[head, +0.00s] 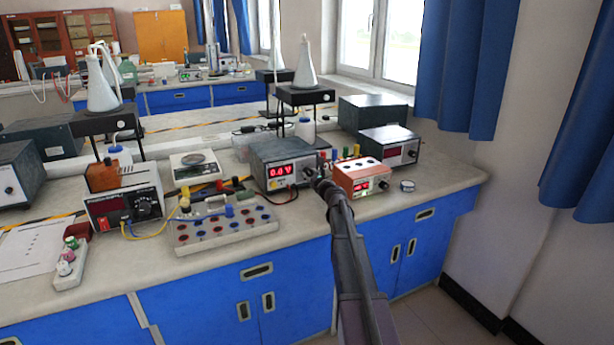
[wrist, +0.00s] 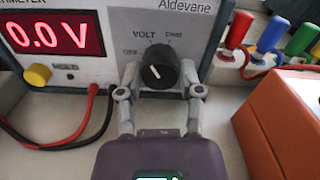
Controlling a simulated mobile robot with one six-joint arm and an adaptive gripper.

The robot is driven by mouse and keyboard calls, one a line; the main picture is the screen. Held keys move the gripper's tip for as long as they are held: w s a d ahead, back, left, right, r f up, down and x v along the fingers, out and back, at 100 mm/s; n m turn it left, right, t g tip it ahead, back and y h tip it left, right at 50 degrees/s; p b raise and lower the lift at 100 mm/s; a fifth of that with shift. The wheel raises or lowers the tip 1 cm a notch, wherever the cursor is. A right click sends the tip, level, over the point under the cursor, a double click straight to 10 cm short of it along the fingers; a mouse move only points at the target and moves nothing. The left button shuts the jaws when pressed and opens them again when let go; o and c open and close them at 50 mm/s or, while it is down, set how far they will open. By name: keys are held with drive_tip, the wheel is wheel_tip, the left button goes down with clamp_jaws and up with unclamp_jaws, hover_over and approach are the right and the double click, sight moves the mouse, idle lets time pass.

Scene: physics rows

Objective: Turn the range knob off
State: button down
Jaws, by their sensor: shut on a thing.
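The range knob (wrist: 158,66) is black and round, with a short white mark low on its face, left of centre. Its panel carries printed labels, including OFF at its left, VOLT at its upper left and another word at its upper right. It belongs to the grey meter (head: 287,166), whose red display (wrist: 52,34) reads 0.0 V. My gripper (wrist: 159,74) is shut on the knob, one finger on each side. In the head view my gripper (head: 319,183) is at the meter's right front edge and hides the knob.
An orange box (head: 360,176) with a red display stands close on the right. Coloured plugs (wrist: 270,38) stand behind it. A board with coloured sockets (head: 222,225) lies to the front left.

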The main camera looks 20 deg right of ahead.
drive_tip(key=shift+a+n, duration=0.1)
drive_tip(key=shift+n, duration=0.3)
drive_tip(key=n, duration=0.4)
drive_tip(key=shift+n, duration=0.3)
drive_tip(key=n, duration=0.4)
drive_tip(key=shift+w, duration=0.1)
drive_tip(key=shift+n, duration=0.3)
drive_tip(key=shift+c, duration=1.3)
unclamp_jaws()
